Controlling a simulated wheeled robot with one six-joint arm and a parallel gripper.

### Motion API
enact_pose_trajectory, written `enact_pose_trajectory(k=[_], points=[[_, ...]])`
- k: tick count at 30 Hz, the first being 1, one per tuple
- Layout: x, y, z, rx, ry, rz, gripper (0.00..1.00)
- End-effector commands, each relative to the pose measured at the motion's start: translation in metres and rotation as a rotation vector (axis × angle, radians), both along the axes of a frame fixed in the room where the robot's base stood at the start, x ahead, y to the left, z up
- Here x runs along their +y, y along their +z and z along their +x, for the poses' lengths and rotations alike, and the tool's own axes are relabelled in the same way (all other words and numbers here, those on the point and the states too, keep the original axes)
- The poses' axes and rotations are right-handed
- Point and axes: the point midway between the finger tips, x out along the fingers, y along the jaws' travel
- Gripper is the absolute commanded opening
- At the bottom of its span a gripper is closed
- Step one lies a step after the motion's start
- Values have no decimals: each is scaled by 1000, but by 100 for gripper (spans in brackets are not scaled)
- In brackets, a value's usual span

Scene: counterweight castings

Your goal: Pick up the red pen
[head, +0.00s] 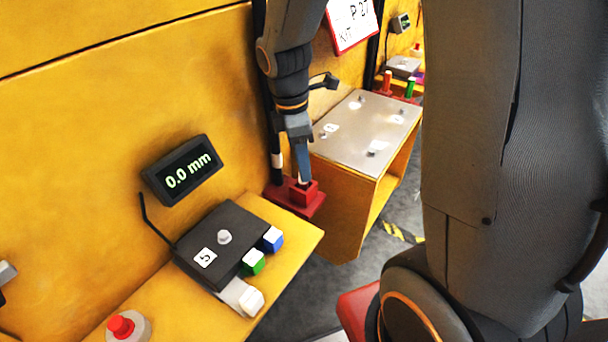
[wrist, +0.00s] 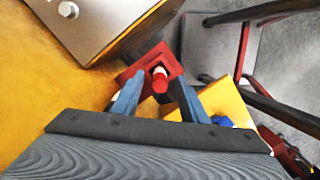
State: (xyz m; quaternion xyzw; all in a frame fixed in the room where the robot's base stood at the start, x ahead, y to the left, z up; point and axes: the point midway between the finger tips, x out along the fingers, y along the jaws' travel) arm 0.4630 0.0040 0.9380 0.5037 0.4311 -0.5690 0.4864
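The red pen (wrist: 160,81) stands in a square red holder (wrist: 172,60) in the wrist view, seen nearly end-on with a pale tip or rim. My gripper (wrist: 160,84) is open, with one blue finger on each side of the pen and gaps between. I cannot tell how far down the fingers reach. The fingers hide most of the pen there.
A yellow stand with a grey metal top (head: 360,132) is close behind the holder. A black box marked 5 (head: 222,240) with coloured buttons sits nearer on the ledge, below a display (head: 183,170) reading 0.0 mm. A red button (head: 123,327) is at the lower left.

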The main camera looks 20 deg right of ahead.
Motion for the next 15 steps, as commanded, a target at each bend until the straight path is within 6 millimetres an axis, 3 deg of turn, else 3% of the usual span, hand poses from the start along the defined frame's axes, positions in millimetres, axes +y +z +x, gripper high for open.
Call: enact_pose_trajectory(k=[6, 15], points=[[-4, -23, -1, 2, -1, 0, 40], [-4, -27, 0, -1, -1, 1, 40]])
